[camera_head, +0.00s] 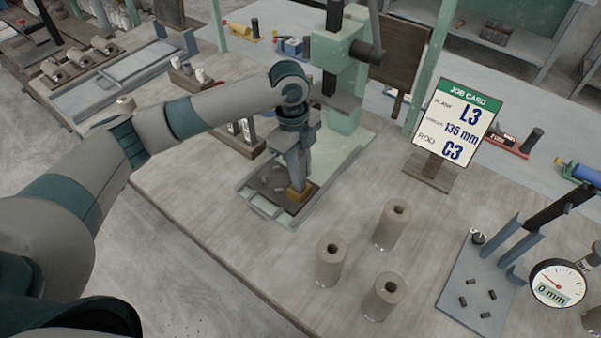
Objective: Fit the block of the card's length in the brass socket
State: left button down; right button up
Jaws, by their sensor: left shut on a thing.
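My left gripper (298,178) reaches down over the dark bed of the green press. It is shut on a block, which its fingers mostly hide. A small brass-coloured piece (299,194), seemingly the brass socket, shows right at the fingertips. I cannot tell whether the held block is in it or just above it. The job card (457,125) reads L3, 135 mm and C3. Three upright clay-coloured cylinders with holes in their tops stand on the table: one behind (390,228), one at left (330,264), one in front (382,298). My right gripper is out of view.
The green press column (344,70) rises close behind the gripper. A wooden rack (240,135) lies left of the press. The table's front left is clear.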

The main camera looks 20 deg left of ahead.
pick_arm(q)
jog(key=shift+f+p, duration=0.3)
jog(key=shift+f, duration=0.8)
jog(key=shift+f, duration=0.1)
jog(key=c, duration=1.6)
grip_release()
jog(key=shift+a+r+b, duration=0.1)
jog(key=shift+r+b, duration=0.2)
jog(key=shift+r, duration=0.25)
jog(key=r+b, duration=0.1)
jog(key=r, duration=0.2)
jog(key=r+b, duration=0.1)
jog(key=r, duration=0.2)
jog(key=a+r+b, duration=0.1)
jog(key=r, duration=0.3)
jog(key=shift+w, duration=0.25)
jog(key=shift+a+r, duration=0.1)
jog(key=shift+r, duration=0.4)
